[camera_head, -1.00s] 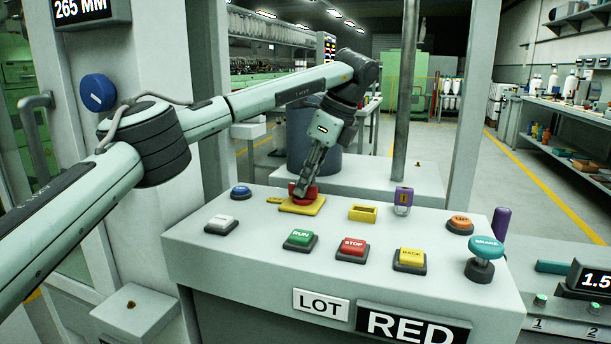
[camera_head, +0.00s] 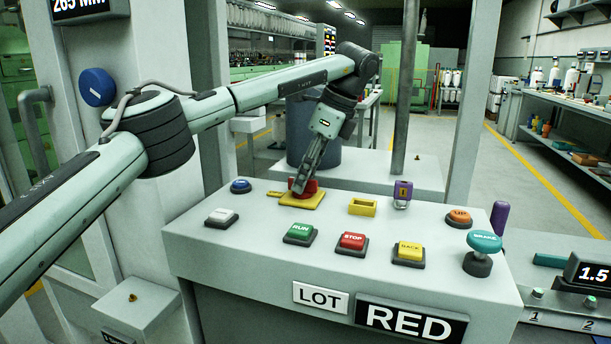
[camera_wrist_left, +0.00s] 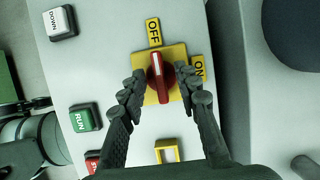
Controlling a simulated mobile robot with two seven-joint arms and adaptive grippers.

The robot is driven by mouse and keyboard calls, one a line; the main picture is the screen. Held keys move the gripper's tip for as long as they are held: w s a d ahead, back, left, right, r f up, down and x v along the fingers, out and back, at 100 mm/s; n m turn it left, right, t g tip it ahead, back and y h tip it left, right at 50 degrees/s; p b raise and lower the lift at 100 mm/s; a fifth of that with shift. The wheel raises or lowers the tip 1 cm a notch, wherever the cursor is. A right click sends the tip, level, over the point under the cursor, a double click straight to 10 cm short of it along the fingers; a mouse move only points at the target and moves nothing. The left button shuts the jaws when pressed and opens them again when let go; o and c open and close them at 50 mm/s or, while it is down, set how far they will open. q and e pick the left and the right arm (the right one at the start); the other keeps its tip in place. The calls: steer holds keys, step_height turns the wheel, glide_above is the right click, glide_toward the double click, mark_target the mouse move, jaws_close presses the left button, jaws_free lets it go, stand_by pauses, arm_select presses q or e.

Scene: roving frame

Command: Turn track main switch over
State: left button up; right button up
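The main switch is a red rotary knob (camera_wrist_left: 160,77) on a yellow plate (camera_wrist_left: 178,52). In the left wrist view its white mark points at the OFF label (camera_wrist_left: 153,32); the ON label (camera_wrist_left: 197,69) is to the right. In the head view the red knob (camera_head: 309,187) sits at the back of the grey control panel (camera_head: 215,256). My left gripper (camera_head: 303,187) reaches down at it. In the left wrist view the left gripper (camera_wrist_left: 160,86) is open, with one finger on each side of the knob. Firm contact cannot be told. My right gripper is not in view.
Near the knob are a blue button (camera_head: 240,186), a yellow frame (camera_head: 362,207) and a purple-topped part (camera_head: 402,193). Farther forward are the green RUN (camera_head: 300,233), red STOP (camera_head: 352,242) and yellow BACK (camera_head: 410,251) buttons. A teal mushroom knob (camera_head: 484,242) stands at the right.

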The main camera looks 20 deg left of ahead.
arm_select(q)
steer(key=v, duration=1.2)
steer(key=shift+s+f, duration=0.1)
